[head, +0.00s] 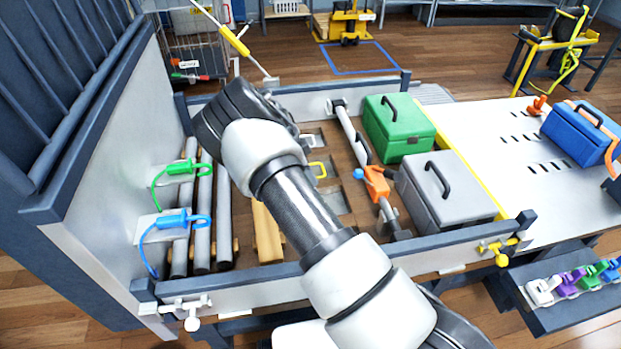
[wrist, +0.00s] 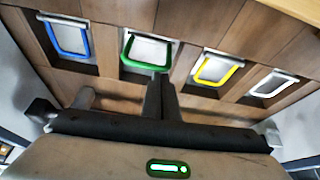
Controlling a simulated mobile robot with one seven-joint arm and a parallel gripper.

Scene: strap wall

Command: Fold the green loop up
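In the wrist view a green loop (wrist: 145,52) lies in a square recess in the wooden floor, over a pale plate. It looks folded down, like its neighbours. My gripper (wrist: 161,78) has its two dark fingers side by side with almost no gap. The fingertips are at the right end of the loop's near bar and overlap it in the picture; I cannot tell whether they touch. Nothing shows held between them. In the head view my arm hides the green loop and the gripper's fingertips.
A blue loop (wrist: 68,38) is left of it; a yellow loop (wrist: 216,68) and a white loop (wrist: 272,84) are right. A green box (head: 398,128), a grey box (head: 446,190) and an orange clamp (head: 376,182) stand on the right. Grey bars (head: 202,222) lie left.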

